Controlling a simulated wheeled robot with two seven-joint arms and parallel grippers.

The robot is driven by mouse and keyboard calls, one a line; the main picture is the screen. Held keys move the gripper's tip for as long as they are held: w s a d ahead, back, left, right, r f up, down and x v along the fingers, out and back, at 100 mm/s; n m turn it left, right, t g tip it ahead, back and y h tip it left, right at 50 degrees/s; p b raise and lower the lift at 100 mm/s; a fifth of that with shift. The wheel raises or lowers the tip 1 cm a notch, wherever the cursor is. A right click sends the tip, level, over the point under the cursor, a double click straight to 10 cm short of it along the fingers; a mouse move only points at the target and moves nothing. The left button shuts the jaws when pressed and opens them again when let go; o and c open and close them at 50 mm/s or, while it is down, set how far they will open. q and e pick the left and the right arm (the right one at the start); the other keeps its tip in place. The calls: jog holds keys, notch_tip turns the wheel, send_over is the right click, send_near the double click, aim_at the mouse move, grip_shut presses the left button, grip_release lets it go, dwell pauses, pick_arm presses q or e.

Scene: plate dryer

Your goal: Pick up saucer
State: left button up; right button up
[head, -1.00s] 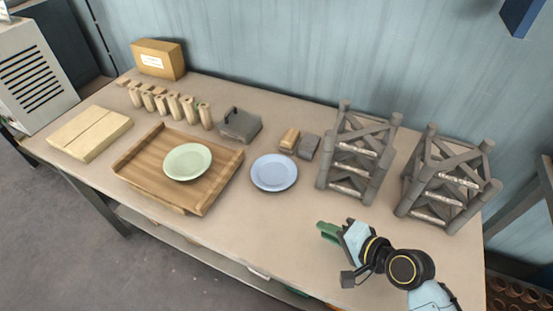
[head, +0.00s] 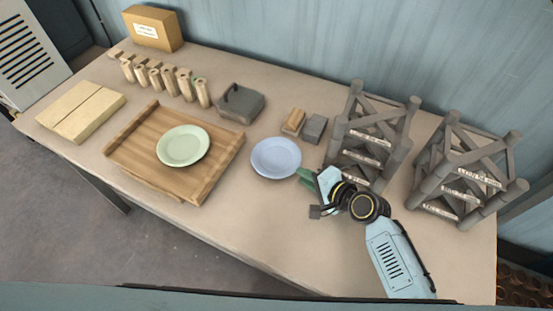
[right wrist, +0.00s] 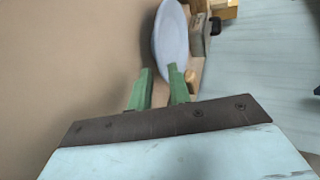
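A light blue saucer (head: 276,158) lies flat on the table, right of a wooden tray. A pale green plate (head: 183,146) rests on the tray. My right gripper (head: 303,178) is just right of the blue saucer's lower right edge, its green fingers pointing at it. In the right wrist view the blue saucer (right wrist: 170,42) is beyond the fingertips. There my right gripper (right wrist: 160,78) has its two fingers apart with nothing held between them; I cannot tell whether one touches the rim. My left gripper is not in view.
The wooden tray (head: 125,155) is on the left. Two grey racks (head: 372,135) (head: 465,170) stand on the right, the nearer one close behind my gripper. A grey block (head: 314,128) and a brown block (head: 293,121) lie behind the saucer. The table front is clear.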

aim_at(276, 159)
jog(key=x, duration=0.3)
jog(key=shift+w+f+b, duration=0.25)
jog(key=shift+w+b, duration=0.1)
jog(key=shift+w+a+f, duration=0.1)
jog(key=shift+w+a, duration=0.05)
grip_shut()
